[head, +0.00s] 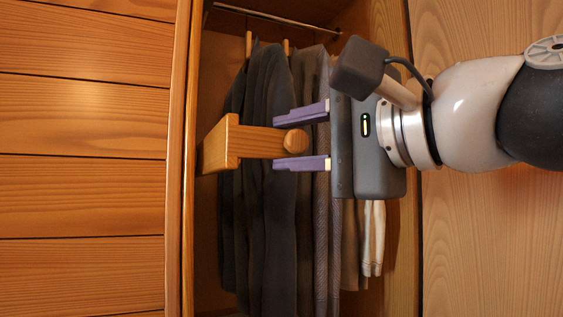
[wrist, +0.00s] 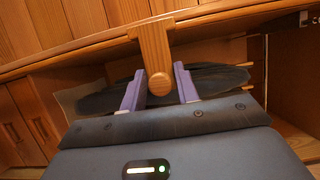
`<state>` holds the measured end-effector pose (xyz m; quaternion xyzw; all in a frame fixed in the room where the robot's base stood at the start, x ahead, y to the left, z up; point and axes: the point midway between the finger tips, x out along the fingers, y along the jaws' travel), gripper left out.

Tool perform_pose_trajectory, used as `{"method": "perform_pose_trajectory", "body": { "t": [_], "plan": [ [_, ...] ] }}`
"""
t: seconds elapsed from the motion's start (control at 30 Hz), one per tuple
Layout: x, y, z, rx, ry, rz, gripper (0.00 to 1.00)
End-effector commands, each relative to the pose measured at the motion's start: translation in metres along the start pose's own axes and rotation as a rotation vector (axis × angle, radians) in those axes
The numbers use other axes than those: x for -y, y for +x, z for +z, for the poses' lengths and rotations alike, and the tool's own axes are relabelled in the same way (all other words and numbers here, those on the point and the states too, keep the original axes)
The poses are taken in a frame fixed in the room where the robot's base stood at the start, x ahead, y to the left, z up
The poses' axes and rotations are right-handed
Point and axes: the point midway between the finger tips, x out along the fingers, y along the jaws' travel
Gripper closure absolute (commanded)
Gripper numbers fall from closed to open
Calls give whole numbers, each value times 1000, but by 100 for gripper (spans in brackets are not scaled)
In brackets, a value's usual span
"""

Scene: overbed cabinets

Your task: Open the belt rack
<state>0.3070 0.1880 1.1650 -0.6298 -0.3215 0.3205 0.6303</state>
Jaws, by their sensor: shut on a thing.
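The belt rack (head: 222,143) is a light wooden piece with a flat plate, a short bar and a round knob at its end. It stands out from the left side of the open wardrobe. In the wrist view the belt rack (wrist: 154,45) comes down from the wooden edge, with the knob facing the camera. My gripper (head: 280,140) comes in from the right, its two purple fingers above and below the bar near the knob. My gripper (wrist: 158,86) is shut on the belt rack. The exact contact of the fingers is hard to see.
Dark and grey clothes (head: 262,190) hang right behind the rack and fingers, below a metal rail (head: 262,17). Wooden panels (head: 80,120) flank the opening on the left, and a wooden door (head: 490,240) on the right.

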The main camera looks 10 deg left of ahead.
Motion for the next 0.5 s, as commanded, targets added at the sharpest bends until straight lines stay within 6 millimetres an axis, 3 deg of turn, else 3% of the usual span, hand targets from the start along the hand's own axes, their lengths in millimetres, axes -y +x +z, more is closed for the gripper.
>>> {"method": "perform_pose_trajectory", "body": {
  "t": [0.2, 0.5],
  "plan": [
    [-1, -48, 20, 1, -1, 3, 100],
    [-1, -76, 31, 1, 1, 4, 100]
  ]
}}
